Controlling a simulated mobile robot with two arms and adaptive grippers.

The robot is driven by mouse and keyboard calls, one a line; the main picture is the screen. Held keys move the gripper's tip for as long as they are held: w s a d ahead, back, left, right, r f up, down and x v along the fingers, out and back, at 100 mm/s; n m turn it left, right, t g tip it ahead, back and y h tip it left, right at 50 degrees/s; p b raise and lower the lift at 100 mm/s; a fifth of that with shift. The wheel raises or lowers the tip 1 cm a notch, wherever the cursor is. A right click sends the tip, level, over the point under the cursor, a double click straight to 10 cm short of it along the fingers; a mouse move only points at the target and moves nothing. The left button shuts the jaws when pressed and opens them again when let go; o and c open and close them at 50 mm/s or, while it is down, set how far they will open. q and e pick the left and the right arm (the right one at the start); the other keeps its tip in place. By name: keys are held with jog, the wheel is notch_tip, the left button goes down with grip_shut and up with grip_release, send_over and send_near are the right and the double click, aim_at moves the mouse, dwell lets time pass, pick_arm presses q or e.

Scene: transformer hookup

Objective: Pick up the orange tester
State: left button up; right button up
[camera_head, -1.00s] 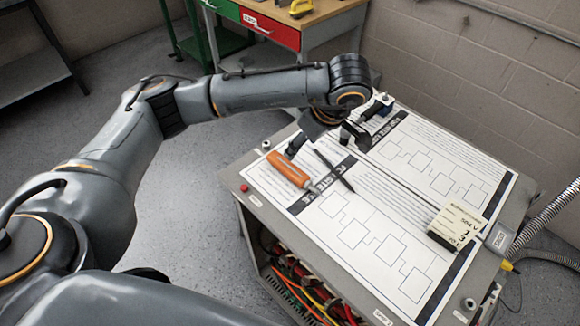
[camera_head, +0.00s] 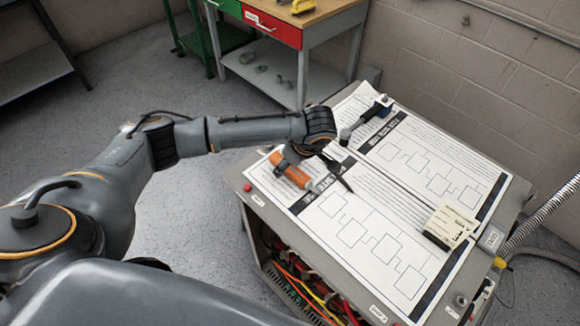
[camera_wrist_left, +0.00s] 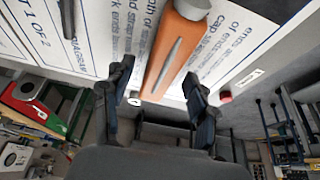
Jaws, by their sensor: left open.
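The orange tester (camera_head: 291,170) lies on the printed sheets at the left part of the cabinet top. It has an orange body with a grey end. In the left wrist view the tester (camera_wrist_left: 178,48) runs up between the two dark fingers. My left gripper (camera_head: 296,158) is over the tester in the head view and hides part of it. In the left wrist view my left gripper (camera_wrist_left: 158,92) is open, with a finger on each side of the tester and gaps to both. My right gripper is in neither view.
A dark pen-like tool (camera_head: 336,172) lies close beside the tester. A dark-handled tool (camera_head: 366,117) lies farther back, and a cream box (camera_head: 449,228) sits at the right of the cabinet top (camera_head: 473,284). A red button (camera_head: 248,187) is near the left edge.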

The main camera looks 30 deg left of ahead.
pick_arm(q)
jog(key=c, duration=1.2)
grip_shut()
jog(key=shift+r, duration=0.15)
